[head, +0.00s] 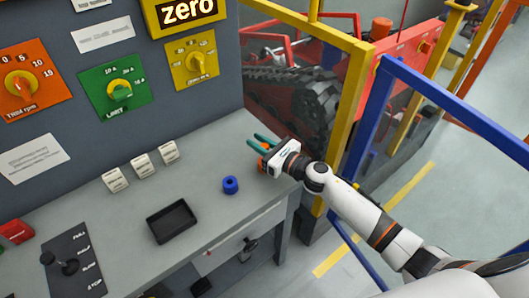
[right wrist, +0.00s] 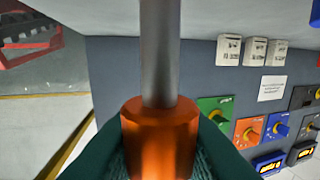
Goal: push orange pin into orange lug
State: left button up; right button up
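My right gripper (head: 262,148) reaches in from the right, over the far right corner of the grey counter. Its green fingers are closed around an orange piece (head: 264,146). In the right wrist view the orange pin (right wrist: 160,135) sits between the two fingers (right wrist: 160,150), with an orange collar and a grey shaft (right wrist: 160,55) running toward the top of the picture. The shaft's far end is out of that view. I cannot make out an orange lug in either view. My left gripper is not in view.
A blue ring-shaped piece (head: 230,185) and a black tray (head: 172,221) sit on the counter (head: 130,240). White switch blocks (head: 141,166) stand along the panel. A blue rail (head: 460,108) and a yellow frame (head: 350,110) stand near my right arm.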

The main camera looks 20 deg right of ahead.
grip_shut()
notch_tip(320, 180, up, 10)
jog(key=p, duration=0.3)
